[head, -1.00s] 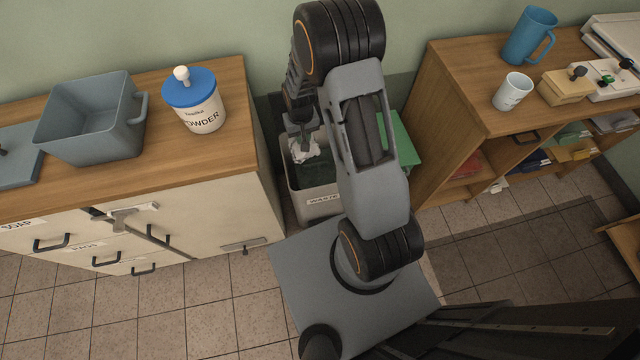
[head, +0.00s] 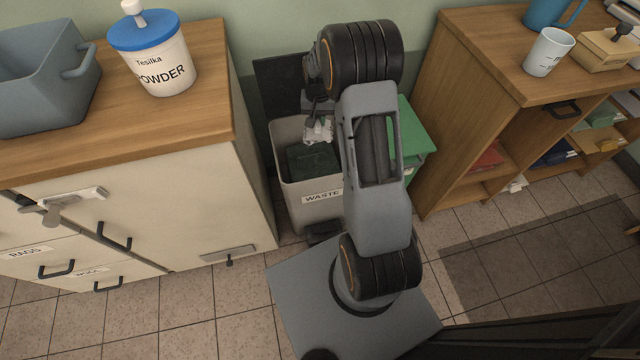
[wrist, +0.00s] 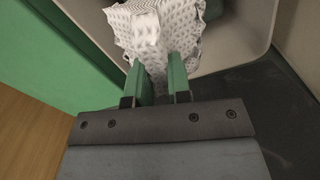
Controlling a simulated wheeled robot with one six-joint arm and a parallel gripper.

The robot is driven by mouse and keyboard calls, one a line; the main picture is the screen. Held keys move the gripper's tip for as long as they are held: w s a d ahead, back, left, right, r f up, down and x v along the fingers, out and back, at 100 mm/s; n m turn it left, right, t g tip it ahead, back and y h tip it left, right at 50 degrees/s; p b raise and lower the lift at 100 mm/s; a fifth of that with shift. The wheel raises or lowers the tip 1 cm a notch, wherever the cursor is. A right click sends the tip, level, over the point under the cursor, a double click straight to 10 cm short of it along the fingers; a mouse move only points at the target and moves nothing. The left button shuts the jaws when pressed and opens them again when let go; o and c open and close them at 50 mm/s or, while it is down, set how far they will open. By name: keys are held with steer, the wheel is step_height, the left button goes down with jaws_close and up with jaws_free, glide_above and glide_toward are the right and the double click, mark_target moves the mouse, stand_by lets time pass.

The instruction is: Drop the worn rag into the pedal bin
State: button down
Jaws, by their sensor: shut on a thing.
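The worn rag (head: 318,129) is a crumpled whitish cloth with a grey pattern. My gripper (wrist: 163,72) is shut on it, with its green fingers pinching the cloth, and the rag (wrist: 155,28) bunches beyond the fingertips. The pedal bin (head: 322,197) is a pale grey open-topped box labelled WASTE, standing on the floor between the cabinets. In the head view the rag hangs over the back part of its opening, and my arm hides the bin's right side. The bin's pale wall (wrist: 240,28) shows beside the rag in the wrist view.
A dark upright panel (head: 277,88), perhaps the bin's lid, stands behind the bin. A green-topped unit (head: 415,135) is close on the right. The wooden-topped cabinet (head: 200,110) bounds the left, and the open shelf unit (head: 450,125) the right.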

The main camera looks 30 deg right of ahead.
steer(key=shift+f+b, duration=2)
steer(key=shift+f, duration=0.65)
steer(key=c, duration=1)
jaws_free()
steer(key=shift+r, duration=0.1)
step_height(320, 180, up, 14)
steer(key=p, duration=0.4)
